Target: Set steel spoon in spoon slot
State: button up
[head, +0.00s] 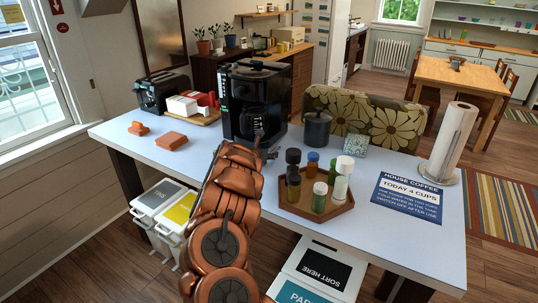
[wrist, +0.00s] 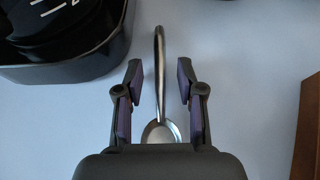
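The steel spoon (wrist: 159,80) lies on the pale table top in the wrist view, its bowl near my gripper's palm and its handle reaching away. My gripper (wrist: 160,92) is open, with one finger on each side of the spoon. The spoon sits between the fingers with a visible gap on both sides. In the head view my gripper (head: 263,148) is over the table in front of the black coffee maker (head: 257,95), and my arm hides the spoon. I cannot make out a spoon slot in either view.
A wooden hexagonal tray (head: 335,207) with several bottles stands right of my gripper. A black canister (head: 317,128), a speckled box (head: 355,144), a blue coffee sign (head: 408,197) and a paper towel roll (head: 452,140) are farther right.

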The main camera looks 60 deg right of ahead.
jog(key=shift+b+v, duration=0.75)
jog(key=shift+v, duration=0.8)
jog(key=shift+b+v, duration=1.25)
jog(key=shift+v, duration=1.85)
jog(key=shift+a+r, duration=0.2)
jog(key=shift+a, duration=0.45)
jog(key=shift+a+r+b, duration=0.4)
jog(key=shift+a, duration=0.2)
